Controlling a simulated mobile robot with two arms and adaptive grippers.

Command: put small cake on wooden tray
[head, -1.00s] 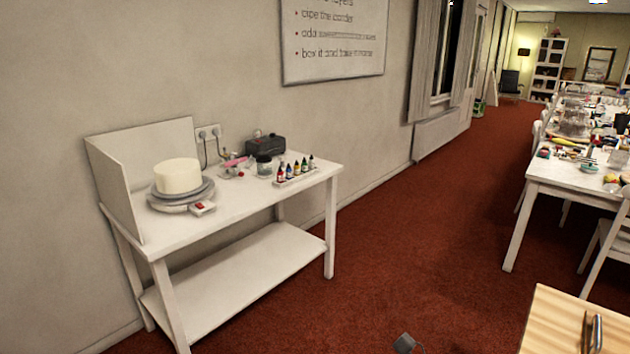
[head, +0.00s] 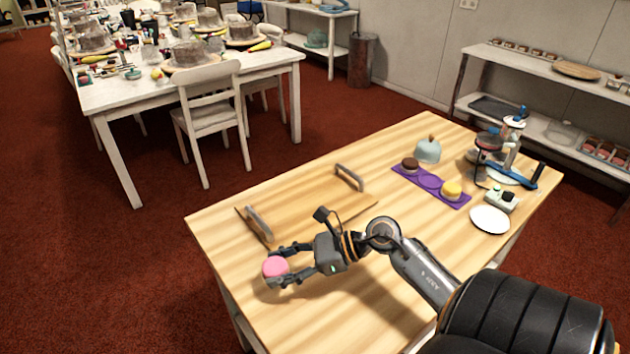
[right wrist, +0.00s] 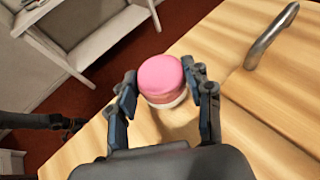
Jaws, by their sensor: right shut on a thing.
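The small pink cake (head: 275,266) is between the fingertips of my right gripper (head: 284,266), which is shut on it. In the right wrist view the pink cake (right wrist: 162,79) sits upright between the two fingers (right wrist: 166,92). The wooden tray (head: 315,212), flat with two grey metal handles, lies on the wooden table. The cake is in front of the tray's left handle, over the table's left part; its exact height is hard to tell. A dark part at the left of the right wrist view looks like my left gripper (right wrist: 66,122); its opening is unclear.
On the wooden table (head: 400,155), a purple holder (head: 430,182) bears a brown cake (head: 410,164) and a yellow cake (head: 452,190). A blue dome (head: 428,150), a white plate (head: 490,219) and a blue-handled device (head: 512,150) stand at the right. A chair (head: 210,112) stands beyond.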

